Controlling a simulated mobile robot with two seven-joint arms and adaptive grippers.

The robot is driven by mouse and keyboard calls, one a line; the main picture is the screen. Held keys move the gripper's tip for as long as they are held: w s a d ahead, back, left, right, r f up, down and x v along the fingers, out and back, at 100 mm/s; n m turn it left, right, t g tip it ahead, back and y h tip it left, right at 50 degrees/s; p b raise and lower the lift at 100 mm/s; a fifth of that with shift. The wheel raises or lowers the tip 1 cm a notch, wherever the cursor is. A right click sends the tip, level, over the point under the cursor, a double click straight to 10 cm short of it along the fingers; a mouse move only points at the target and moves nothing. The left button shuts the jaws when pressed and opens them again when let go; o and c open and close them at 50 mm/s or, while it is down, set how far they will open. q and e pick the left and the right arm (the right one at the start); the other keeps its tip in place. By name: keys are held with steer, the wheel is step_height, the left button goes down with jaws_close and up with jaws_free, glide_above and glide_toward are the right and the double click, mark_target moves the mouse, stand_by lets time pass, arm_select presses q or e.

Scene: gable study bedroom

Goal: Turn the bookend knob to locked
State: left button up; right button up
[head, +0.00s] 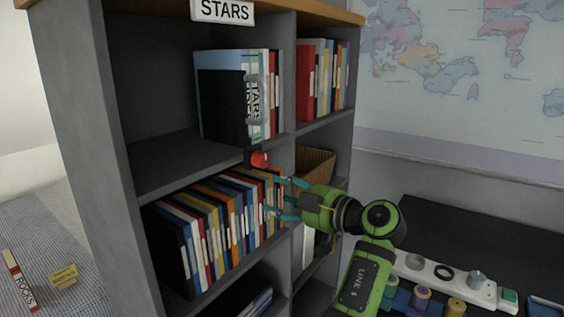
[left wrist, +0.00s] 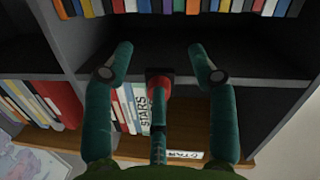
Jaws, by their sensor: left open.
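A red bookend knob (head: 260,158) on a small black mount sits at the front edge of the upper shelf. A dark bookend (head: 222,108) stands above it, beside the books with a vertical STARS label (head: 253,100). My left gripper (head: 281,197) is open, its teal fingers a little below and right of the knob in the head view. In the left wrist view the red knob (left wrist: 161,88) shows between the open fingers of the left gripper (left wrist: 160,48). I cannot see contact. The knob's setting is not readable. My right gripper is not in view.
Binders (head: 215,228) fill the shelf below the knob. A STARS sign (head: 222,10) tops the grey bookcase (head: 85,120). A basket (head: 316,163) sits in the right compartment. A black desk (head: 440,225) with a power strip (head: 440,272) and spools stands at right.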

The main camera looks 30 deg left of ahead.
mark_target(266, 161)
arm_select(q)
step_height(266, 161, up, 7)
steer(key=d+n+y, duration=0.1)
steer(key=d+n, duration=0.1)
steer(key=shift+g, duration=0.4)
steer(key=a+p, duration=0.1)
steer(key=a, duration=0.1)
steer(key=w+a+p, duration=0.1)
steer(key=a, duration=0.2)
steer(key=shift+w+a+f, duration=0.1)
steer(key=shift+a, duration=0.25)
steer(key=shift+a+f+p, duration=0.15)
steer(key=shift+a+p, duration=0.2)
steer(key=shift+a, duration=0.15)
steer(key=shift+w, duration=0.1)
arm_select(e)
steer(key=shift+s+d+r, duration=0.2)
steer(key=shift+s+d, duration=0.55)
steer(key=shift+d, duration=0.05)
arm_select(q)
steer(key=c, duration=1.2)
